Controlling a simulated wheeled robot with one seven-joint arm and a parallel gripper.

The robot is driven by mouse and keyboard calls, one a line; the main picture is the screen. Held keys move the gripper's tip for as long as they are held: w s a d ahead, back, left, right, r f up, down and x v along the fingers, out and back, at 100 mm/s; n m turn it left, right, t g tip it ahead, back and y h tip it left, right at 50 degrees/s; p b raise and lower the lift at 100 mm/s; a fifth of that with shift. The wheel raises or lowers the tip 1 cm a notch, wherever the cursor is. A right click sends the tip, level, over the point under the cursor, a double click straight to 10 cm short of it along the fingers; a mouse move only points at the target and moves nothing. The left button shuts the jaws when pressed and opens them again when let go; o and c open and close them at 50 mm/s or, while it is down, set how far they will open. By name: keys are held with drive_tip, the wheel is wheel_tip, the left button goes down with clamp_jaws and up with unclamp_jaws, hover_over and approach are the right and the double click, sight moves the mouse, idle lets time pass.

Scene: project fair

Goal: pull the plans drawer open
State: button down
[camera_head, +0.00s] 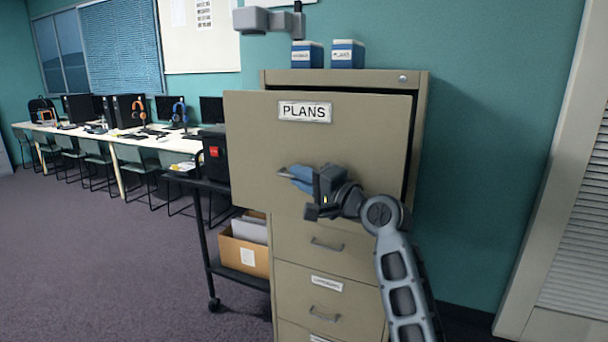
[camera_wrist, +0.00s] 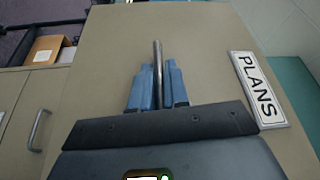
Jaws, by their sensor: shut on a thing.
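The plans drawer (camera_head: 255,150) is the top drawer of a beige filing cabinet (camera_head: 420,110). Its front stands out from the cabinet body, with a dark gap along its right side and top. A white PLANS label (camera_head: 305,111) is on it, and the label also shows in the wrist view (camera_wrist: 258,88). My gripper (camera_head: 298,176) is at the drawer front below the label. In the wrist view its blue fingers (camera_wrist: 157,88) are shut on the drawer's metal bar handle (camera_wrist: 158,60). The drawer's inside is hidden in both views.
Lower drawers (camera_head: 325,245) beneath look closed. Two blue-and-white boxes (camera_head: 348,54) stand on the cabinet top. A black cart (camera_head: 204,225) with a cardboard box (camera_head: 243,255) stands close at left. A long computer table (camera_head: 150,143) is farther left. Carpet (camera_head: 100,270) is clear at front left.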

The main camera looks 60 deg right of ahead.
drive_tip(key=s+a+p, duration=0.1)
drive_tip(key=a+p, duration=0.9)
drive_tip(key=a, duration=1.1)
drive_tip(key=shift+s+f, duration=0.15)
drive_tip(key=shift+s, duration=0.2)
drive_tip(key=c, duration=1.2)
unclamp_jaws()
drive_tip(key=shift+s, duration=0.1)
drive_tip(key=b+v, duration=0.2)
drive_tip(key=v, duration=0.5)
drive_tip(key=shift+s, duration=0.3)
